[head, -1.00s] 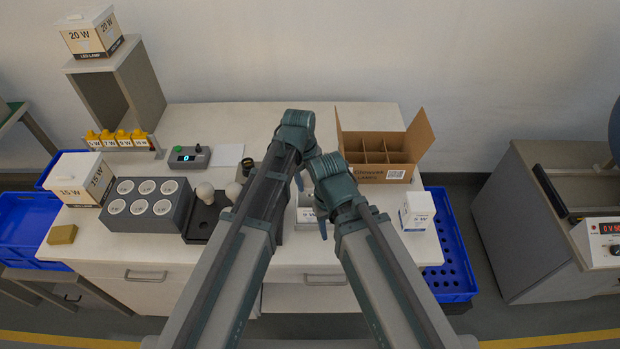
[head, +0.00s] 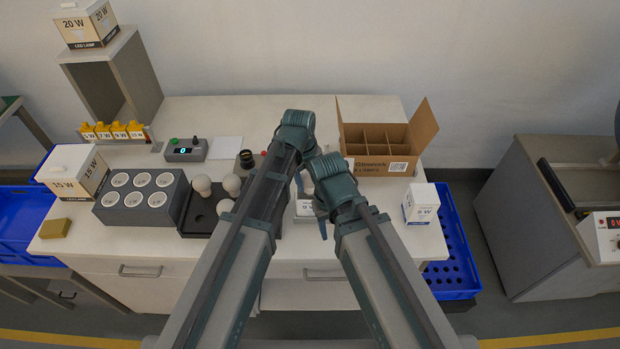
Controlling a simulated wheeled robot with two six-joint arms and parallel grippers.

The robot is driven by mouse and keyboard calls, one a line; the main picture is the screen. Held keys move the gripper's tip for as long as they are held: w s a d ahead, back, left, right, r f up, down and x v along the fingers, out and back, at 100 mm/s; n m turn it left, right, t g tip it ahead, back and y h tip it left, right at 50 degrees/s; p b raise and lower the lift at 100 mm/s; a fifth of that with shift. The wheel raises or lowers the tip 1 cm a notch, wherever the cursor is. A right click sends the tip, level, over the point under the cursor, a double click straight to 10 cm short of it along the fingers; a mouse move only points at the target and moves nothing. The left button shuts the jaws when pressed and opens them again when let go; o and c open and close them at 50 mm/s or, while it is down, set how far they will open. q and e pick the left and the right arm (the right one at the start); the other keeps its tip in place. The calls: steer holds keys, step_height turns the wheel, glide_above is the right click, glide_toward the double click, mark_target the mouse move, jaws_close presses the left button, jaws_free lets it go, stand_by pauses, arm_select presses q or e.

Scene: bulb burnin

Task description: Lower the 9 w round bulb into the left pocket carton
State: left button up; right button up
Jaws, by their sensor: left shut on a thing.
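My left gripper (head: 300,184) is over the middle of the bench, mostly hidden behind my arms. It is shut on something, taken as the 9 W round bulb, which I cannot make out. Another white carton with a W label (head: 420,205) stands at the bench's right edge. My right gripper (head: 322,228) is just right of the partly hidden carton. Its jaw opening cannot be made out.
Several pale bulbs (head: 202,185) are at the dark tray (head: 193,221), left of my arms. A grey socket block (head: 142,218) stands farther left. An open divided cardboard box (head: 381,166) is at the back right. A blue crate (head: 455,245) lies beyond the bench's right edge.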

arm_select(q)
steer(key=shift+f+b, duration=0.8)
steer(key=shift+f, duration=0.15)
steer(key=o, duration=1.5)
steer(key=shift+r, duration=0.1)
steer(key=shift+c, duration=0.2)
step_height(320, 180, up, 14)
steer(key=s+a+p, duration=0.1)
steer(key=p, duration=1.3)
steer(key=shift+a, duration=0.25)
